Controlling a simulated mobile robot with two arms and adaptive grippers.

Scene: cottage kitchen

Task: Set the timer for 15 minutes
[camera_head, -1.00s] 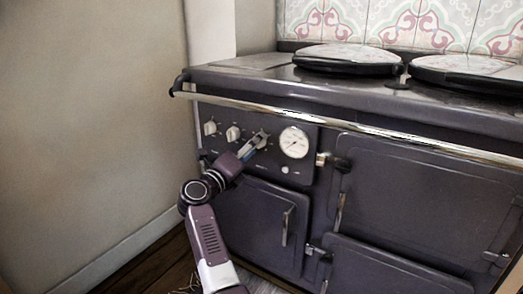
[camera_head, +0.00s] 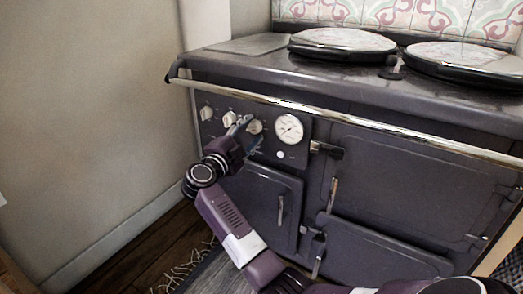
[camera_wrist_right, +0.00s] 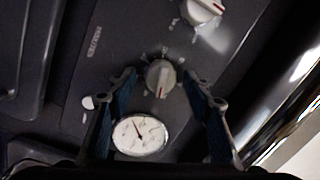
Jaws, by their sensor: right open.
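The stove's control panel carries three pale knobs: a left knob (camera_head: 206,113), a middle knob (camera_head: 229,118) and a right knob (camera_head: 254,127). I cannot read which one is the timer. My right gripper (camera_head: 248,131) is at the right knob. In the right wrist view, my right gripper (camera_wrist_right: 159,80) is open, with one finger on each side of this knob (camera_wrist_right: 162,76) and visible gaps between. The knob's red pointer line shows. Another knob (camera_wrist_right: 203,10) shows at the top of that view. My left gripper is not in view.
A round white gauge (camera_head: 289,128) sits right of the knobs; it also shows in the wrist view (camera_wrist_right: 139,135). A chrome rail (camera_head: 330,116) runs along the stove front above the panel. Oven doors (camera_head: 400,190) with handles lie below and right. The wall (camera_head: 90,120) is at left.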

